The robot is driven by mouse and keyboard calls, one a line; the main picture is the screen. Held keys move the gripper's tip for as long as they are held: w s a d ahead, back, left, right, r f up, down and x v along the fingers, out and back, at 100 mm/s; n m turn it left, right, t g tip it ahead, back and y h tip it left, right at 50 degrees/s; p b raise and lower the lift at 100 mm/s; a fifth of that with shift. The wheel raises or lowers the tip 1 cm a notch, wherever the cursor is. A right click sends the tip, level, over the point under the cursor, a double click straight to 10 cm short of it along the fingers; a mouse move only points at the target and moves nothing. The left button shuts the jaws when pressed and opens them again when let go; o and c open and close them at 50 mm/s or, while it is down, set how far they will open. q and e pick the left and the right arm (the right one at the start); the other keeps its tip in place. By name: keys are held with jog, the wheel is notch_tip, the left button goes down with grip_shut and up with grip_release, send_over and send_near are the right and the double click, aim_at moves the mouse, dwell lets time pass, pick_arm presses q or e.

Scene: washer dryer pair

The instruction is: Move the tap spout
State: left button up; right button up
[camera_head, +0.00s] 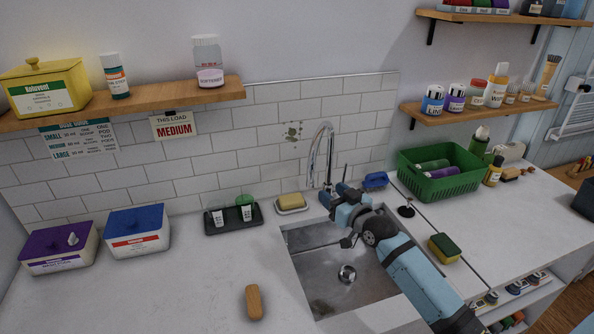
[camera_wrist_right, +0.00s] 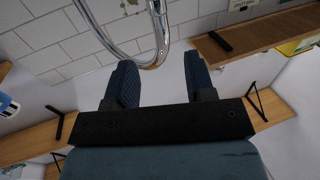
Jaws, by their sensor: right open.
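The tap spout (camera_head: 317,143) is a tall chrome arch at the back edge of the sink, in front of the white tiles. It also shows in the right wrist view as a curved chrome tube (camera_wrist_right: 126,55) just beyond the fingertips. My right gripper (camera_head: 333,192) is at the lower part of the tap, over the back of the sink. In the right wrist view the gripper (camera_wrist_right: 160,60) has its two dark fingers apart, with nothing clearly held between them. Whether a finger touches the tap cannot be told. My left gripper is not in view.
The steel sink (camera_head: 330,282) lies below my right arm. A soap dish (camera_head: 292,208) and black tray (camera_head: 234,227) stand left of the tap; a blue item (camera_head: 375,180) and green basket (camera_head: 440,184) stand right. A wooden shelf (camera_head: 170,101) overhangs the left counter.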

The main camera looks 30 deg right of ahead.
aim_at(313, 178)
jog(key=w, duration=0.3)
jog(key=w+p, duration=0.1)
jog(key=w, duration=0.3)
jog(key=w+p, duration=0.1)
jog(key=w, duration=0.3)
jog(key=shift+a, duration=0.25)
jog(key=shift+w, duration=0.5)
jog(key=shift+f, duration=0.1)
grip_shut()
